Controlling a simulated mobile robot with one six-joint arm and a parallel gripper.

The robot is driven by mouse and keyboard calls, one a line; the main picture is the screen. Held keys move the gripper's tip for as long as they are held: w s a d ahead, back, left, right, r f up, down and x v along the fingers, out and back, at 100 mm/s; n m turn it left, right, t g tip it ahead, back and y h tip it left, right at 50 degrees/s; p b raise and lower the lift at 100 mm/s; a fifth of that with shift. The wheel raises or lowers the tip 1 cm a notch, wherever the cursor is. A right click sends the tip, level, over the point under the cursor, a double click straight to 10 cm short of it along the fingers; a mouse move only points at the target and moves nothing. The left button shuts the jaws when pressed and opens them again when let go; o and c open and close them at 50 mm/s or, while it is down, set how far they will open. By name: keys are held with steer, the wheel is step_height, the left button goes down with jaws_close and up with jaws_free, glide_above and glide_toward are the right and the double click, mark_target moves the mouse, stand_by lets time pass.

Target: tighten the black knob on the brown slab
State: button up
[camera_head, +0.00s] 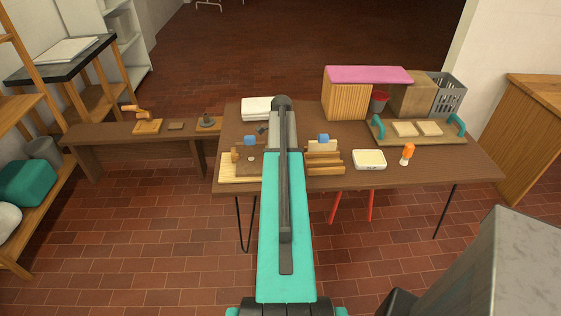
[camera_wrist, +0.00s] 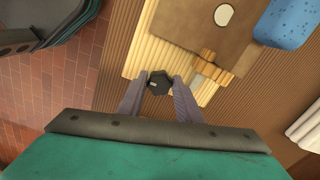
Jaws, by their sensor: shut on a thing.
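The black knob (camera_wrist: 158,84) shows in the wrist view between the two grey fingers of my gripper (camera_wrist: 159,80). The fingers are shut on its sides. The brown slab (camera_wrist: 185,22), with a pale oval spot on it, lies just beyond on a ribbed cream board (camera_wrist: 150,57). In the head view the slab (camera_head: 249,167) is at the left end of the table, partly behind my teal arm. The knob and my gripper cannot be made out there. Whether the knob is tight cannot be told.
Wooden pieces (camera_wrist: 210,68) sit close to the right of the knob, with a blue block (camera_wrist: 287,22) beyond. On the brown table (camera_head: 400,181) stand a white stack (camera_head: 256,106), a white tray (camera_head: 369,160) and an orange-topped bottle (camera_head: 407,153). A low bench (camera_head: 105,135) extends left.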

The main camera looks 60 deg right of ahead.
steer(key=shift+s+d+r+m, duration=0.15)
steer(key=shift+s+d+m, duration=0.1)
steer(key=shift+m, duration=0.15)
steer(key=o, duration=1)
steer(key=shift+o, duration=0.2)
steer(key=shift+a, duration=0.1)
steer(key=shift+w, duration=0.1)
step_height(320, 180, up, 14)
steer(key=b, duration=0.2)
steer(key=shift+b, duration=0.4)
